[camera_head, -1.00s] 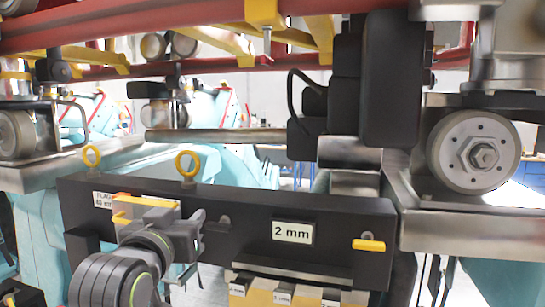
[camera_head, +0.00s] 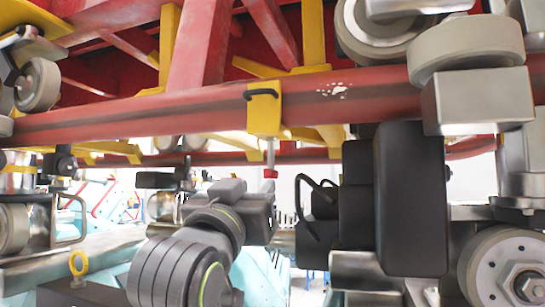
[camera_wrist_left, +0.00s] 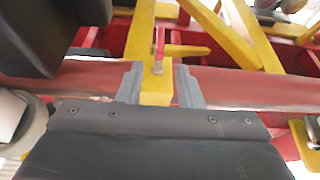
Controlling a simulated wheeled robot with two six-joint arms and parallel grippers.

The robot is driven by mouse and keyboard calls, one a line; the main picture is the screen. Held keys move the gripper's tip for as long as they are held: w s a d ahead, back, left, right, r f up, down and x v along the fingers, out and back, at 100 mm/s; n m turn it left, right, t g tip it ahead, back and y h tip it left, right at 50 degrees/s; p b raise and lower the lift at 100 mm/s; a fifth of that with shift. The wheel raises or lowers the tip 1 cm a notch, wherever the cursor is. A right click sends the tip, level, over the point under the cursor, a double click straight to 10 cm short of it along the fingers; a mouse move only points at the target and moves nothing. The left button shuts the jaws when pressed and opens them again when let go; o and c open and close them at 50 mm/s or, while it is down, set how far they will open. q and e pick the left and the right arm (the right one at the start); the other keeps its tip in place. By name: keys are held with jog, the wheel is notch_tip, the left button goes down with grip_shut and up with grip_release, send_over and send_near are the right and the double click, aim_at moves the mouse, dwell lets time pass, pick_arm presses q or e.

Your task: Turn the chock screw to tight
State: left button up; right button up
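The chock is a yellow block (camera_head: 263,112) on the red rail, with a black handle on its side. Its screw (camera_head: 270,150) hangs below it as a thin metal shank ending in a red tip (camera_head: 270,173). My left gripper (camera_head: 262,200) is raised just below the screw, its fingers hard to make out there. In the left wrist view its two grey fingers (camera_wrist_left: 159,85) are apart, with the yellow block (camera_wrist_left: 156,93) and the screw (camera_wrist_left: 160,50) seen between them. I cannot see contact. My right gripper is in neither view.
The red rail (camera_head: 180,113) runs across above my left gripper. Black housings (camera_head: 408,200) with a cable stand close to its right. Grey wheels (camera_head: 465,48) sit at the upper right.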

aim_at(274, 169)
pick_arm(q)
jog(key=p+x, duration=0.1)
jog(key=x, duration=0.3)
jog(key=shift+w+d+p, duration=0.2)
jog(key=shift+w+p, duration=0.15)
jog(key=p+x, duration=0.3)
jog(key=x, duration=0.2)
jog(key=shift+w, duration=0.2)
jog(key=shift+w+r, duration=0.15)
jog(key=shift+w, duration=0.15)
jog(key=shift+w+d+p, duration=0.25)
jog(key=shift+w+p, duration=0.05)
jog(key=shift+w, duration=0.15)
jog(key=shift+s, duration=0.1)
grip_shut()
